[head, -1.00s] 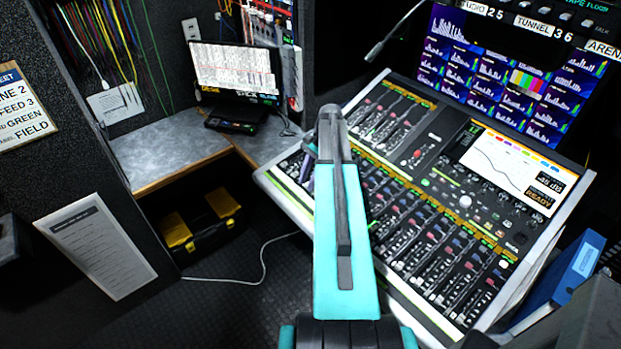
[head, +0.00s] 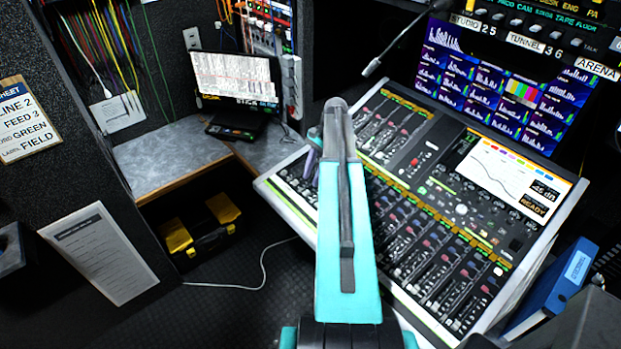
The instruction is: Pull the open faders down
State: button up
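The mixing console (head: 455,175) stands tilted in the middle right of the head view, with a lit screen (head: 512,180) at its upper right. Faders fill an upper-left bank (head: 383,125) and a long lower bank (head: 440,262); a further strip (head: 290,185) shows at the left edge. The fader caps are too small to tell which are up or down. My turquoise arm reaches over the console's left part and hides some of the faders. Only a dark purple-grey bit of my gripper (head: 311,162) shows left of the arm, over the console's left side; its fingertips are hidden.
A microphone (head: 372,67) on a thin stalk hangs above the console's back edge. A monitor wall (head: 500,85) stands behind. A blue binder (head: 558,285) is at the right.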

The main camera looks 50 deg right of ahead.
jog(key=shift+p+v, duration=0.4)
jog(key=shift+v, duration=0.6)
